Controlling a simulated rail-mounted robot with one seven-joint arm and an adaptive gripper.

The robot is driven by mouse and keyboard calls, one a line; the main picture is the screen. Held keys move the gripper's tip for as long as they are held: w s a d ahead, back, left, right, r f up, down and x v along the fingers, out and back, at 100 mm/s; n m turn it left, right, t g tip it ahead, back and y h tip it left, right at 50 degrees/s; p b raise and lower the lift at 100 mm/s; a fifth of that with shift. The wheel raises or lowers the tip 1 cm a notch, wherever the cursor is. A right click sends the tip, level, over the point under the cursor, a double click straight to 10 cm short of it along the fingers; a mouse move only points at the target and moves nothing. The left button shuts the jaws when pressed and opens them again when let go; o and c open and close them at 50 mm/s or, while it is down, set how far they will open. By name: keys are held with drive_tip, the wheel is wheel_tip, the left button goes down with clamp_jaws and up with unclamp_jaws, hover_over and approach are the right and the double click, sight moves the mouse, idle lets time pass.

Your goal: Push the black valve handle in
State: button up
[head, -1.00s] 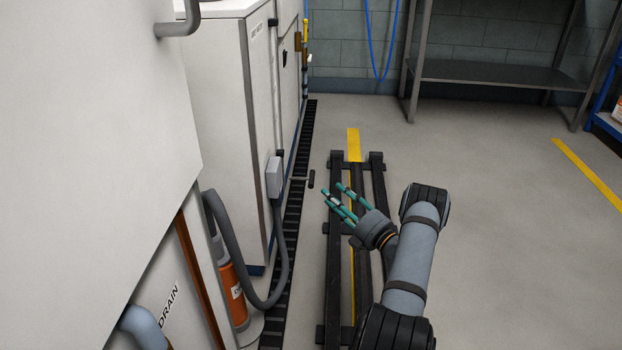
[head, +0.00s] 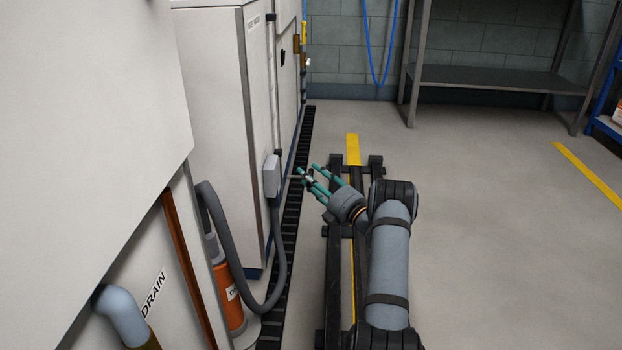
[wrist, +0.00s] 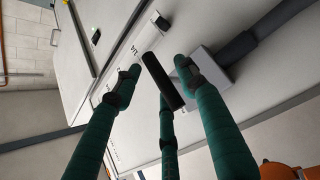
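The black valve handle (wrist: 163,82) is a short dark bar in the middle of the wrist view, close to the white cabinet's side. My gripper (wrist: 158,76) has three teal fingers spread around it, one to the left, one to the right and one below. The fingers are open, and I see no clear grip on the handle. Whether a fingertip touches it I cannot tell. In the head view my gripper (head: 309,174) reaches left toward the cabinet, and its fingers largely hide the handle there.
The white cabinet (head: 215,110) carries a grey box (head: 272,175) with a thick hose, close left of my fingers. An orange cylinder (head: 229,295) stands nearer. A dark floor rail (head: 334,285) runs beneath my arm. The floor to the right is clear up to a metal shelf (head: 490,75).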

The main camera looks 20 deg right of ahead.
drive_tip(key=shift+c, duration=1.2)
drive_tip(key=c, duration=0.7)
clamp_jaws()
